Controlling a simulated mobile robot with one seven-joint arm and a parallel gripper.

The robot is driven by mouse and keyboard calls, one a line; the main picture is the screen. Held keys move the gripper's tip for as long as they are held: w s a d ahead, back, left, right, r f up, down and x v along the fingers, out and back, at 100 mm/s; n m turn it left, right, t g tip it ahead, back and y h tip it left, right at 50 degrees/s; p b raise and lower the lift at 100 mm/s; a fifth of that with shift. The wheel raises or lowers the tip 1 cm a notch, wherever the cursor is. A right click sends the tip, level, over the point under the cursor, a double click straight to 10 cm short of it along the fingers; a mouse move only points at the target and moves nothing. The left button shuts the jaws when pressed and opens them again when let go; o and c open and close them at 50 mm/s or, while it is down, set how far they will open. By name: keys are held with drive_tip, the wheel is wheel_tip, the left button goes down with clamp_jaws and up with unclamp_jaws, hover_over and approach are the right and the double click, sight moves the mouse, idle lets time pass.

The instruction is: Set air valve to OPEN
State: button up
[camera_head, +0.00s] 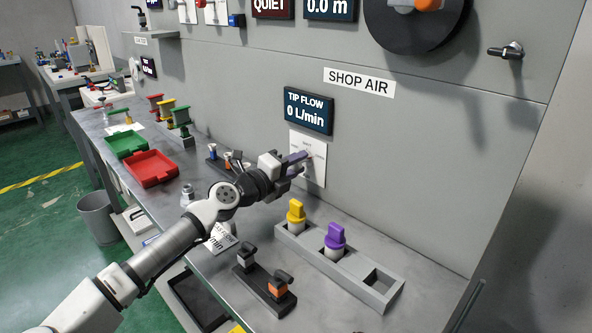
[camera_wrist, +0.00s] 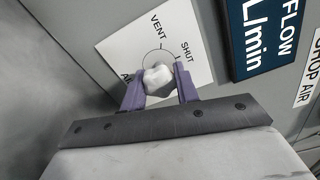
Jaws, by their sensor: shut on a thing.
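The air valve is a light grey lobed knob (camera_wrist: 157,80) on a white wall plate (camera_head: 321,165). In the wrist view the plate (camera_wrist: 126,46) carries a dial arc with the words VENT and SHUT and a third label partly hidden by a finger. My gripper (camera_wrist: 160,92) has its two purple fingers shut on the knob, one on each side. In the head view my gripper (camera_head: 303,163) reaches the plate from the left and hides most of the knob. The tip flow display (camera_head: 308,110) above the plate reads 0 L/min.
Below the plate, a grey rack (camera_head: 353,276) holds a yellow piece (camera_head: 296,212) and a purple piece (camera_head: 335,238), with one empty slot. A black block with handles (camera_head: 264,284) stands in front. Red (camera_head: 152,168) and green (camera_head: 126,144) trays lie at left. The SHOP AIR sign (camera_head: 359,82) is on the wall.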

idle(0.4)
drive_tip(key=o, duration=1)
drive_tip(key=shift+c, duration=0.2)
drive_tip(key=shift+a, duration=0.1)
drive_tip(key=b+v, duration=0.3)
drive_tip(key=v, duration=0.9)
drive_tip(key=shift+s, duration=0.1)
drive_tip(key=shift+v, duration=0.8)
